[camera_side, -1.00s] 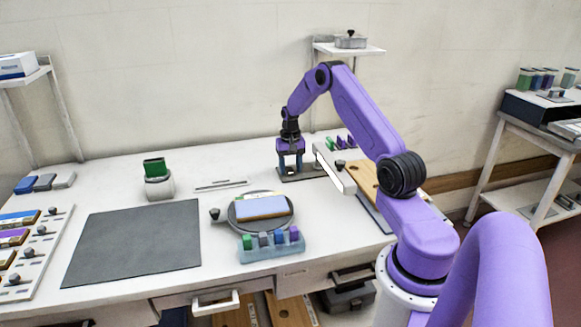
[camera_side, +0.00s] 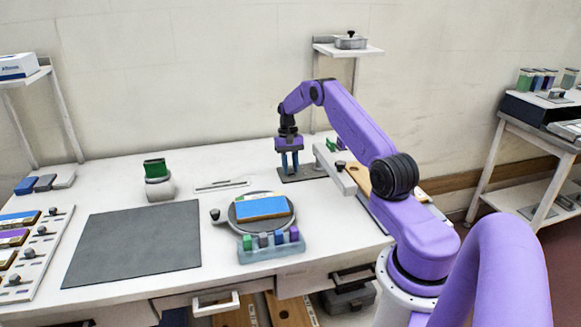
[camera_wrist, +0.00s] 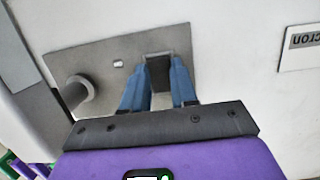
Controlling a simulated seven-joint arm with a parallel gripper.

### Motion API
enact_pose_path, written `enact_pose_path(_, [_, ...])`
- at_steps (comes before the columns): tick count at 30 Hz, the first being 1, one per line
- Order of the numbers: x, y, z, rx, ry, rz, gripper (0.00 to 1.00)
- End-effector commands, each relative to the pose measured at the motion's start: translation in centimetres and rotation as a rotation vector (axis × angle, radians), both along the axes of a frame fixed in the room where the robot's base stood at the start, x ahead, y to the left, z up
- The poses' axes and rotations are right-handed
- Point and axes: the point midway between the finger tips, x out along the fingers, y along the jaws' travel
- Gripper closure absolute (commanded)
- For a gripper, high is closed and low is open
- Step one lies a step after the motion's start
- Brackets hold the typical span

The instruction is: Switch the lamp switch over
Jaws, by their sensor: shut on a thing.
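The lamp switch is a small dark lever (camera_wrist: 159,73) on a grey metal plate (camera_wrist: 108,58) lying on the table; the plate also shows in the side view (camera_side: 305,174). My gripper (camera_side: 289,168) points down over the plate at the back of the table. In the wrist view its two blue fingers (camera_wrist: 159,82) are shut on the lever, one on each side. In the side view the fingers hide the lever. The lamp's long bar (camera_side: 335,170) beside the plate looks grey and unlit.
A round knob (camera_wrist: 77,91) stands near the plate's left edge in the wrist view. A turntable (camera_side: 237,222) carries a blue block (camera_side: 262,208), with a rack of coloured pieces (camera_side: 270,252) in front. A dark mat (camera_side: 135,240) lies bare at left.

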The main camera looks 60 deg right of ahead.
Motion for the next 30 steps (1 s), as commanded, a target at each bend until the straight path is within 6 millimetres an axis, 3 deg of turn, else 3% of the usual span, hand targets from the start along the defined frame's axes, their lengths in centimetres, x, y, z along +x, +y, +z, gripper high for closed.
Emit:
enact_pose_path(14, [0.05, -0.08, 0.03, 0.022, 0.019, 0.000, 1.00])
enact_pose_path(15, [0.04, -0.09, 0.04, 0.021, 0.018, 0.000, 0.69])
enact_pose_path(17, [0.04, -0.09, 0.04, 0.022, 0.019, 0.000, 0.50])
enact_pose_path(30, [0.25, -0.24, 0.83, 0.020, 0.017, 0.000, 0.47])
